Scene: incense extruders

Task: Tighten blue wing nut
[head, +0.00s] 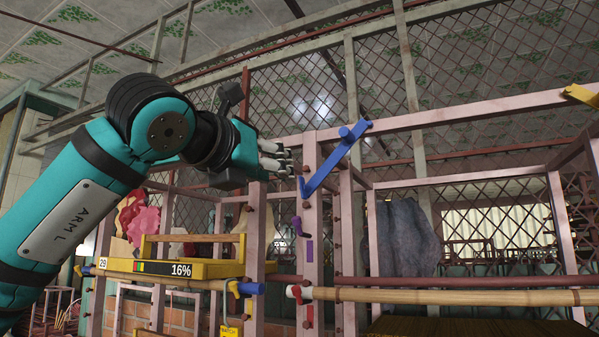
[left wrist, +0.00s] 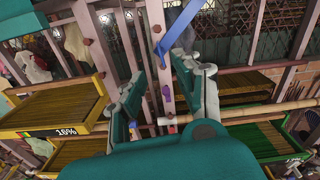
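A long blue bar-shaped piece with a knob (head: 334,158) sits tilted at the upper part of a pink post. In the left wrist view it (left wrist: 173,30) is beyond the fingertips. Smaller blue pieces are at the pole ends: a blue clamp-like piece (head: 246,288) below and another blue piece (head: 89,270) at the far left. I cannot tell which of these is the blue wing nut. My left gripper (head: 284,158) is just left of the long blue piece, in front of the post. In the wrist view its fingers (left wrist: 158,68) are apart with nothing gripped. My right gripper is not in view.
A yellow tray (head: 150,267) marked 16% is below my left arm. A bamboo pole (head: 450,296) crosses the lower right. A purple piece (head: 303,237) is on the post below the gripper. A yellow piece (head: 581,95) is at upper right. Pink posts and rails surround the gripper.

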